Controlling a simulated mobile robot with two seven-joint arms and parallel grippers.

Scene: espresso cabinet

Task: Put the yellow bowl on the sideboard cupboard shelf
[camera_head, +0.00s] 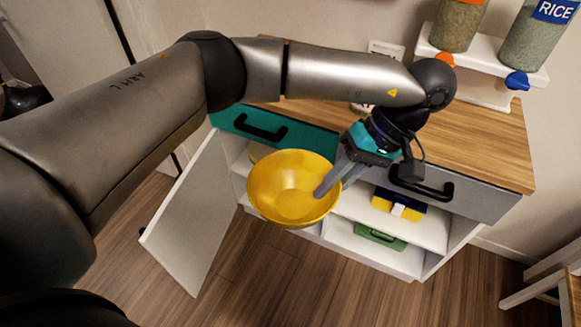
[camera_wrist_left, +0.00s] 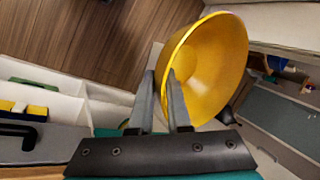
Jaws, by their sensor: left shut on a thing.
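The yellow bowl (camera_head: 290,180) is in front of the sideboard in the head view, opening upward and slightly tilted. My left gripper (camera_head: 325,188) is shut on the bowl's right rim, one finger inside the bowl. In the left wrist view the bowl (camera_wrist_left: 215,68) sits between and beyond the fingers (camera_wrist_left: 162,95). The sideboard (camera_head: 480,150) has a wooden top and an open cupboard with a white shelf (camera_head: 425,228). The bowl hides part of the shelf's left side. My right gripper is not in view.
The white cupboard door (camera_head: 192,215) stands open at the left. A yellow and blue box (camera_head: 398,204) lies on the shelf, with a green case (camera_head: 380,237) below. Teal (camera_head: 275,130) and grey drawers with black handles are above. A chair (camera_head: 555,285) stands at the right.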

